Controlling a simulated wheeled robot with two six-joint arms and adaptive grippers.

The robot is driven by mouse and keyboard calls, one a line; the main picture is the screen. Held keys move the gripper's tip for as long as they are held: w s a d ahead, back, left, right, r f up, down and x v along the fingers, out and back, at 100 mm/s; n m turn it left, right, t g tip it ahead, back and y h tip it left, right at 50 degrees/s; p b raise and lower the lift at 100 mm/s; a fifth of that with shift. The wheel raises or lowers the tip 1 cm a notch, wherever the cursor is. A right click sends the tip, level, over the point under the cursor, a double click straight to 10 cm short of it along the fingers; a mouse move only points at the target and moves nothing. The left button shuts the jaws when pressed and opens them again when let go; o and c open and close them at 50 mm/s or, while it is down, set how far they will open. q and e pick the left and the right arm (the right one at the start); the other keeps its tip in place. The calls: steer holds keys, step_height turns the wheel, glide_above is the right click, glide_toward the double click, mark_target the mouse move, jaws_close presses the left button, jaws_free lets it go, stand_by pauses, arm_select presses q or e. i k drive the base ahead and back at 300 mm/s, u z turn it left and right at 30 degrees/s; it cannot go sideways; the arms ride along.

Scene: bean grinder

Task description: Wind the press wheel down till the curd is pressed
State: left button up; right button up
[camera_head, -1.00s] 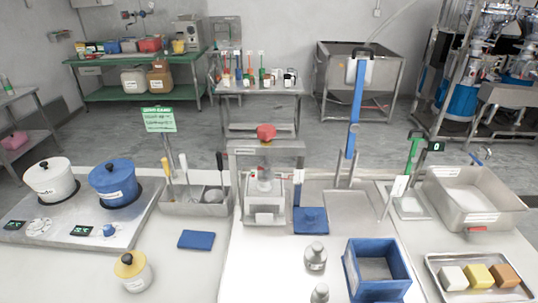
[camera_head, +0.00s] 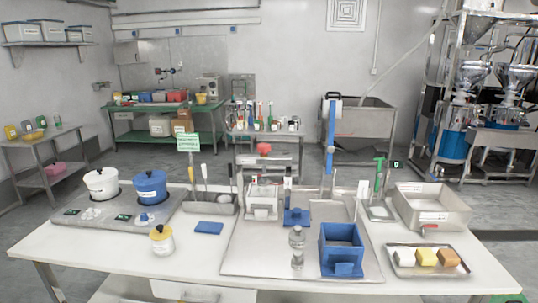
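A whitish box-shaped container (camera_head: 262,204) stands within the frame. I cannot make out any curd in it, or how far the press plate is down, as these parts are too small. Neither of my grippers is in view, and nothing touches the wheel.
On the table are a blue box (camera_head: 341,250), a clear bottle (camera_head: 297,245), a yellow-lidded jar (camera_head: 162,240), a blue cloth or pad (camera_head: 208,228), two pots (camera_head: 150,187) on a hob, a steel basin (camera_head: 432,207) and a tray of blocks (camera_head: 428,272). The front edge is clear.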

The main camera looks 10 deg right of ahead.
mark_target(263, 148)
steer(key=u, duration=0.7)
steer(key=i, duration=1.35)
steer(key=z, duration=0.2)
